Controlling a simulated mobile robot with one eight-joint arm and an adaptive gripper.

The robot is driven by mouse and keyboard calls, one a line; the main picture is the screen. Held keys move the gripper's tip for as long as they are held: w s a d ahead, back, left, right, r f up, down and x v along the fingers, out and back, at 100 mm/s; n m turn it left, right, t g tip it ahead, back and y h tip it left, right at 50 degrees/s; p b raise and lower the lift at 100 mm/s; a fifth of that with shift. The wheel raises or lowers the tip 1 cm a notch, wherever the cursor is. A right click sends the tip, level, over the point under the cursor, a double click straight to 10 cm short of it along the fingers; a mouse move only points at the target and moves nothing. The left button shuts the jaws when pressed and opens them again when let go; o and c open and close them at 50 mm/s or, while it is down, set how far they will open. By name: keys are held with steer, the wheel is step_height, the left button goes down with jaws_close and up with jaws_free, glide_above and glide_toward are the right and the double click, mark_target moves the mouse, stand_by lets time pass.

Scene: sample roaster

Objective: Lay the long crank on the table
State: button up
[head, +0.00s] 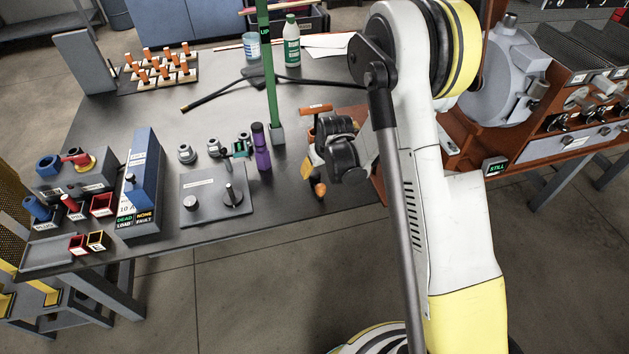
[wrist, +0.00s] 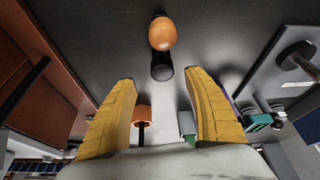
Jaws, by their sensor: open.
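An egg-shaped orange knob with a short black part (wrist: 162,35) lies just beyond my fingertips in the wrist view; in the head view the orange knob (head: 320,190) is at the table's front edge. An orange cylindrical grip on a dark stem (wrist: 142,112) shows between my fingers; an orange grip (head: 315,108) also shows behind my gripper in the head view. I cannot tell which belongs to the long crank. My gripper (wrist: 160,82) has its yellow fingers spread, with nothing clamped between them. The table (head: 215,125) is dark grey.
A purple bottle (head: 262,150) and a green post (head: 268,70) stand left of my gripper. A grey panel with knobs (head: 215,205) is farther left. Dark rods (head: 215,96) lie behind. The orange-framed roaster (head: 460,135) is to the right.

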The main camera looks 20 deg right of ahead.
mark_target(316, 176)
steer(key=b+x, duration=0.1)
steer(key=x, duration=0.1)
steer(key=b+x, duration=0.1)
steer(key=x, duration=0.1)
steer(key=b+x, duration=0.1)
steer(key=x, duration=0.1)
steer(key=shift+s+a+f, duration=0.15)
steer(key=shift+s+f, duration=0.15)
steer(key=shift+f, duration=0.1)
steer(key=shift+r, duration=0.15)
jaws_close()
